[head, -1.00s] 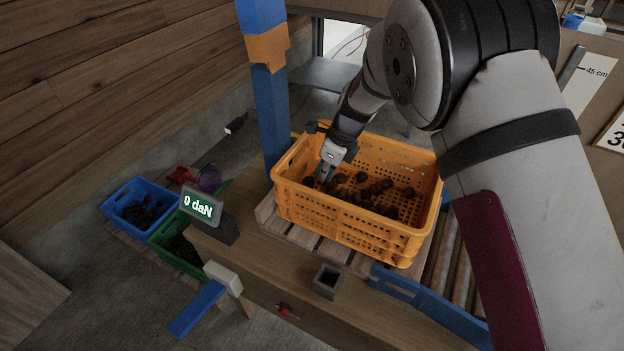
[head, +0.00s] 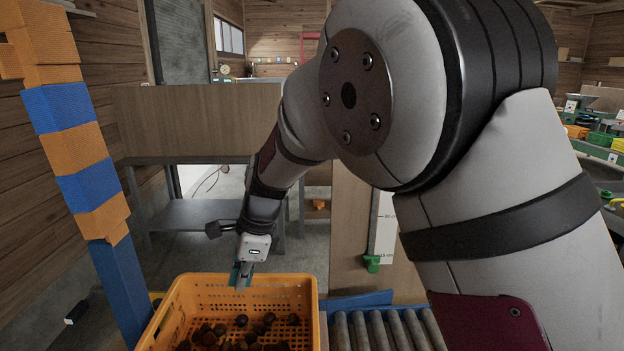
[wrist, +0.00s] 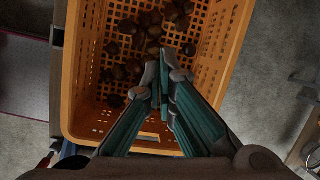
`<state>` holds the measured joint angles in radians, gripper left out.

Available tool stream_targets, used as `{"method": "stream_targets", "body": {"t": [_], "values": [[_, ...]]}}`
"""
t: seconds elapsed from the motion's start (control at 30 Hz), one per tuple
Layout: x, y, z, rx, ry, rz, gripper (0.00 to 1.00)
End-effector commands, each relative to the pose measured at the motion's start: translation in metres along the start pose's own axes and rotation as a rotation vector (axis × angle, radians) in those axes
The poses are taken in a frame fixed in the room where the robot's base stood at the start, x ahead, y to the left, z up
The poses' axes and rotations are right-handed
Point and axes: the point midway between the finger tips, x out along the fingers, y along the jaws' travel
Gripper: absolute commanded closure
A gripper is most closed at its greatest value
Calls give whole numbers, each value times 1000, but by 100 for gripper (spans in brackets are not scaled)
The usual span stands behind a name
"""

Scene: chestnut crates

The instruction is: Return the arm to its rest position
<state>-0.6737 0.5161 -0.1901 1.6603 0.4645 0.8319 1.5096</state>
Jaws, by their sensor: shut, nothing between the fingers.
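My gripper (head: 241,276) hangs from my arm above the far part of an orange crate (head: 309,290) in the head view. Its green fingers are shut with nothing between them. In the wrist view my gripper (wrist: 169,70) shows over the inside of the crate (wrist: 84,60). Brown chestnuts (wrist: 150,25) lie on the crate floor below and beyond the fingertips. They also show in the head view (head: 240,330), where the near part of the crate is cut off by the lower edge.
A blue and orange post (head: 85,160) stands left of the crate. A roller conveyor (head: 385,330) lies to the right. A grey table (head: 190,215) and a brown panel (head: 200,125) stand behind. Grey floor shows on both sides of the crate in the wrist view.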

Motion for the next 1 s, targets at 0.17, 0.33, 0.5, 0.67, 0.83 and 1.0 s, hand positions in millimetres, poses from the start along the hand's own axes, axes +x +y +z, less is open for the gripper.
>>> {"method": "stream_targets", "body": {"t": [0.17,0.33,0.5,0.67,0.83,1.0], "values": [[-88,33,-45,-204,17,-50,100],[-152,78,-84,-414,61,-85,100],[-201,134,-118,-624,129,-104,100],[-234,194,-144,-821,212,-101,100],[-253,259,-167,-1024,316,-68,100],[-258,314,-183,-1193,411,-7,100]]}}
